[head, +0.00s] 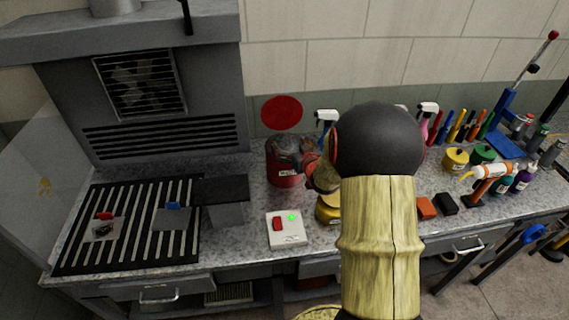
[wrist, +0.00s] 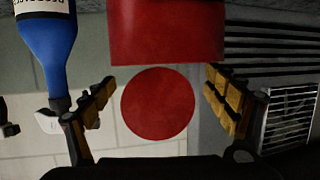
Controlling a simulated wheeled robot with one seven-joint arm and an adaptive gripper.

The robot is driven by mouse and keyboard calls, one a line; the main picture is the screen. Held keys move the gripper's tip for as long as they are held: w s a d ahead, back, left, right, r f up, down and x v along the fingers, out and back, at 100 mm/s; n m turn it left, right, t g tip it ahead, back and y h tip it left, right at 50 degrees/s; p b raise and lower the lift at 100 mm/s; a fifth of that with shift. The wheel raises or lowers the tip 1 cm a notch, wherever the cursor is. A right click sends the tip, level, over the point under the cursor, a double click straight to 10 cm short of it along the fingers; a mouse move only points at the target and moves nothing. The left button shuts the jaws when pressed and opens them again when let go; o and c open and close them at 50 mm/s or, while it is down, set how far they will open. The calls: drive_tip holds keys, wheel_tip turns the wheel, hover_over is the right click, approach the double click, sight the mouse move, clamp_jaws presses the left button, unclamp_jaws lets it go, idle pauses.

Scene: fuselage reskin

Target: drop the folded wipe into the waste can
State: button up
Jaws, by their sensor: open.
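The red waste can (head: 284,176) stands at the back of the bench, left of my arm in the head view. Its red side also fills the top of the wrist view (wrist: 165,30), which looks upside down. A round red disc (head: 282,113), perhaps its raised lid, shows behind it and between my fingers in the wrist view (wrist: 157,103). I cannot make out the folded wipe; the can's inside is hidden.
A slotted grille (head: 130,245) with two clipped pieces lies left, under a vented hood (head: 150,125). A grey box (head: 224,203) and a switch box (head: 287,229) stand near the can. A blue spray bottle (wrist: 45,45) is close beside it. Bottles and tools crowd the right.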

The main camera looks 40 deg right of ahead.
drive_tip(key=v, duration=1.2)
idle(0.3)
